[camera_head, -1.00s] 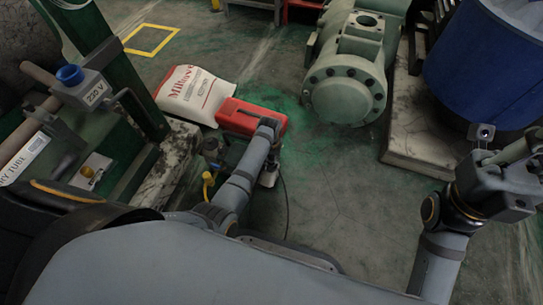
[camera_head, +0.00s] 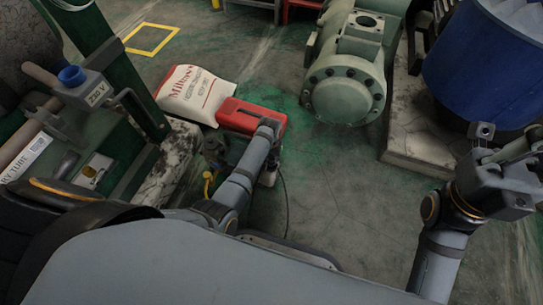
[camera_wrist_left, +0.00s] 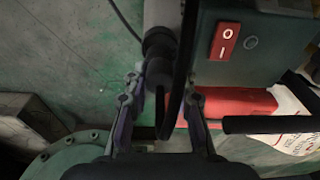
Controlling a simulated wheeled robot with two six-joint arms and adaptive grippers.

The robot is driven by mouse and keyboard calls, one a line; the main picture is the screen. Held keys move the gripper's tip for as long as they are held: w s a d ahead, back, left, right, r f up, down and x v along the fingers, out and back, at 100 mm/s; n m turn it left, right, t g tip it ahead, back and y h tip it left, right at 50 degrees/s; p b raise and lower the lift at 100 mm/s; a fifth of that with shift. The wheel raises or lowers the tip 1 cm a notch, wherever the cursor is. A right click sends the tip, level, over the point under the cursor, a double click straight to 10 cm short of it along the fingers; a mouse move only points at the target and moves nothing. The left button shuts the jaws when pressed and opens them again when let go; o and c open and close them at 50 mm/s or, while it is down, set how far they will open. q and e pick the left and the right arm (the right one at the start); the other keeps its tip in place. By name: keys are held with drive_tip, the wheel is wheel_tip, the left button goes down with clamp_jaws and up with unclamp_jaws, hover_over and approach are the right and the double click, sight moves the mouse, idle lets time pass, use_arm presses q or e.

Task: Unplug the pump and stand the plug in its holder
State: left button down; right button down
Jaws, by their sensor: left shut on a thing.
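My left gripper (camera_wrist_left: 162,98) is shut on a black, rounded piece that appears to be the plug (camera_wrist_left: 158,73) in the left wrist view. A dark cord runs off to the upper left there. A grey cylinder stands just behind the plug, and I cannot tell whether they are joined. Beside it is a dark box with a red rocker switch (camera_wrist_left: 225,41), apparently the pump. In the head view my left gripper (camera_head: 268,176) is mostly hidden under its arm, and the pump (camera_head: 213,150) is partly covered. My right arm (camera_head: 490,185) is at the right; its finger opening is unclear.
A red case (camera_head: 240,116) and a white printed bag (camera_head: 190,91) lie beyond the left arm. A 230 V box (camera_head: 91,91) with a blue round fitting is at the left. A green flanged machine (camera_head: 345,90) and blue drum (camera_head: 480,70) stand right. Mid-floor is clear.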

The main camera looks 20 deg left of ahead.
use_arm(q)
drive_tip(key=shift+f+b, duration=0.6)
drive_tip(key=shift+f, duration=0.8)
drive_tip(key=c, duration=1)
unclamp_jaws()
